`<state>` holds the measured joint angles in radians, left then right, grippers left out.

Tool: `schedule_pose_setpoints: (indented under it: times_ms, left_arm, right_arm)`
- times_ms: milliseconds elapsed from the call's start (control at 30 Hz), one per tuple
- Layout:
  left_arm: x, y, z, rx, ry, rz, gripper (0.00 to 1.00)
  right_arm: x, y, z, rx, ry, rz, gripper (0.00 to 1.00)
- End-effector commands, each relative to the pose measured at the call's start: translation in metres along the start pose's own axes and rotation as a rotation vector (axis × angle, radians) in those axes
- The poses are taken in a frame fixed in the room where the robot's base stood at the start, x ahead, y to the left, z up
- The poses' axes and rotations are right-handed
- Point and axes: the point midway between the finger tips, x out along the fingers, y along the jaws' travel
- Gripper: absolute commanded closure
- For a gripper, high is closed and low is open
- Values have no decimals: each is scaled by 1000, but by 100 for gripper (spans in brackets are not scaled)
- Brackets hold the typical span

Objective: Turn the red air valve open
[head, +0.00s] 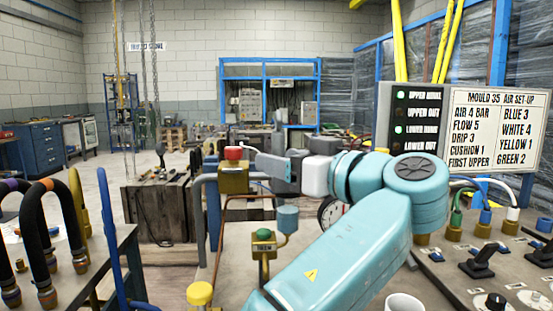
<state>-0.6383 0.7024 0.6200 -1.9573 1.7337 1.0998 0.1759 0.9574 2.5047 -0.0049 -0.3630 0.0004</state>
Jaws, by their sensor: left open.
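The red air valve (233,153) is a red knob on top of a brass-coloured block (234,178), left of the picture's middle. My left gripper (258,164) is just right of the valve, with its grey fingers pointing left towards it. The fingers are open and hold nothing that I can see. They look close to the block, but I cannot tell whether they touch it. The teal arm hides part of the bench behind it. My right gripper does not show.
A green-topped valve (264,236) and a yellow knob (200,292) stand in front on the bench. A round gauge (328,212) is partly behind my arm. A white cup (404,303) stands at the bottom. A set-up sign (500,125) and a joystick (482,262) are at right.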

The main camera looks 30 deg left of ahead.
Motion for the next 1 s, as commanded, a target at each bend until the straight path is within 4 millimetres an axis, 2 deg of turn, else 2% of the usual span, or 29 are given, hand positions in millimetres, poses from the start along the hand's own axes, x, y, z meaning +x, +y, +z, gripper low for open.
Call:
schedule_pose_setpoints:
  times_ms: [67,167,267,300,367,467,500,600,700,800,900,1000]
  left_arm:
    - [0,0,0,80,-1,-2,40]
    - [-1,0,5,324,-13,-5,40]
    - [-10,13,27,741,-18,12,40]
    - [-15,19,37,932,-15,20,40]
    - [-22,28,46,1225,-9,31,40]
    - [-31,39,54,1743,4,38,40]
    - [-33,41,55,1959,8,39,40]
    - [-37,39,57,2457,16,30,40]
    - [-36,31,54,2801,15,19,40]
    - [-33,18,44,3008,8,6,40]
    - [-28,9,30,3093,4,-2,40]
    - [-24,4,14,3125,-4,-6,40]
  right_arm:
    - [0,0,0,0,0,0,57]
    - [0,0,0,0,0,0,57]
    - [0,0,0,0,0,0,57]
    - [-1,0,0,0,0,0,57]
    - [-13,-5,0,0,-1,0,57]
    - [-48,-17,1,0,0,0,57]
    - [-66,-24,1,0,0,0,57]
    - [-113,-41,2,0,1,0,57]
    - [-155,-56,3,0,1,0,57]
    - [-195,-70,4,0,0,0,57]
    - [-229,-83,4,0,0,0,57]
    - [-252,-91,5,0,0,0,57]
